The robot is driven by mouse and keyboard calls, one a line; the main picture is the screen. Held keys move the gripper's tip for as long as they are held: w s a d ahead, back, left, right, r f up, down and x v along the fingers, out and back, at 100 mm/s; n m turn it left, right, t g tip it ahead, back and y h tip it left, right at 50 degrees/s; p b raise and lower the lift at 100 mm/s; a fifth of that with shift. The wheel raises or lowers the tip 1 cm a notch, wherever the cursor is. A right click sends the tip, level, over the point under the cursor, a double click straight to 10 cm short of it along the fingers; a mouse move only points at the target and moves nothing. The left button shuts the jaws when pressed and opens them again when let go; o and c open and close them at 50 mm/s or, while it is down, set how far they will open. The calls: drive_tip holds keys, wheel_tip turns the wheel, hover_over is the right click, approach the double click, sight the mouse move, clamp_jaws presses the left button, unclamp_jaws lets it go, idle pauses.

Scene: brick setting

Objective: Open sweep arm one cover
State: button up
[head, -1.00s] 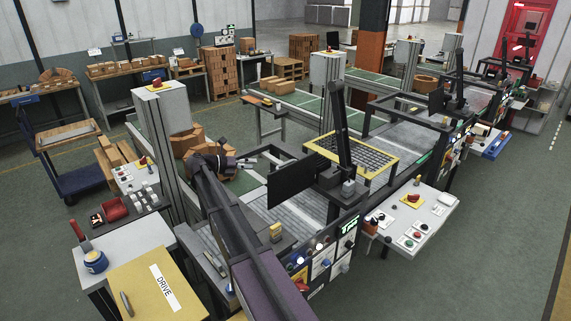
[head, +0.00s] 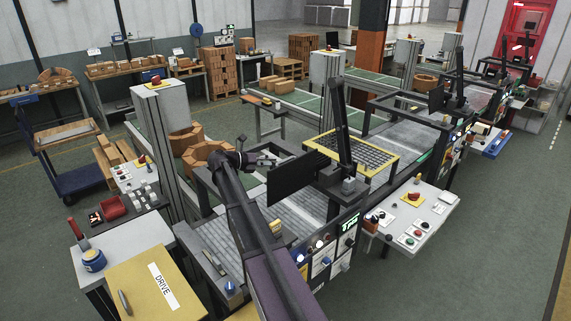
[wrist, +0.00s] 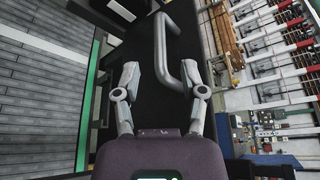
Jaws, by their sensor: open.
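My gripper (wrist: 160,68) is open in the wrist view, its two fingers spread apart. A bent grey tube handle (wrist: 162,45) lies ahead, its lower end between the fingertips; I cannot tell whether they touch. Behind it is a dark panel (wrist: 130,30), which may be the sweep arm one cover; no label is readable. In the head view my gripper (head: 270,160) is small, at the end of my arm, just left of a black upright panel (head: 290,178) on the near machine. The handle cannot be made out there.
Curved brick pieces (head: 205,157) stand left of my gripper. A dark post (head: 341,120) and a yellow-framed grid (head: 360,158) stand to the right. A yellow board marked DRIVE (head: 145,285) is at the front left. Green floor (head: 480,240) is open on the right.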

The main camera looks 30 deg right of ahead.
sight(284, 161)
drive_tip(key=shift+b+x, duration=0.6)
drive_tip(key=shift+x, duration=2.45)
clamp_jaws()
